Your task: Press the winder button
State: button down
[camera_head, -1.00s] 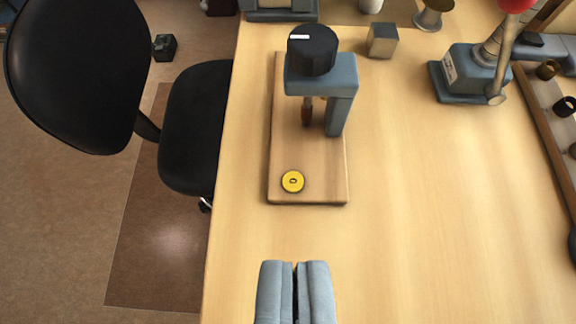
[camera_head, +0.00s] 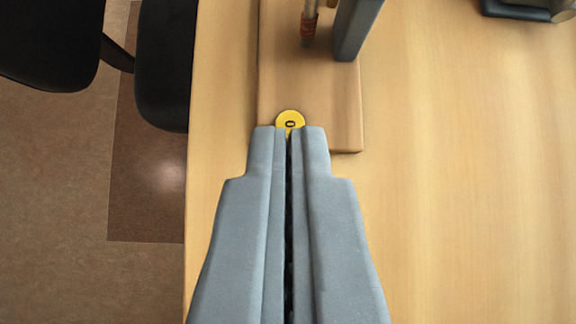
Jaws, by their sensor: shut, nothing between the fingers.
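The yellow round button (camera_head: 290,119) with a dark mark lies on the wooden board (camera_head: 336,100) of the winder, near the board's front edge. The lower edge of the button is hidden behind my fingertips. My gripper (camera_head: 289,130) is shut and empty, its tips over the front of the board at the button's near edge. I cannot tell whether the tips touch the button. The winder's blue-grey post (camera_head: 354,28) and a reddish-brown spindle (camera_head: 308,26) stand behind the button. The top of the winder is out of view.
A black chair (camera_head: 165,65) stands left of the table (camera_head: 460,190), over the brown floor. A dark blue-grey base (camera_head: 520,10) sits at the far right.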

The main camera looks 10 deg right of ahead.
aim_at(288, 104)
jog(key=x, duration=0.5)
notch_tip(288, 104, down, 3)
jog(key=shift+s, duration=0.1)
jog(key=shift+f, duration=0.45)
jog(key=shift+s+f, duration=0.1)
jog(key=shift+f, duration=0.95)
notch_tip(288, 104, up, 5)
jog(key=shift+r, duration=0.1)
jog(key=d+v, duration=0.1)
jog(key=v, duration=0.9)
jog(key=shift+a+r, duration=0.2)
jog(key=shift+a, duration=0.3)
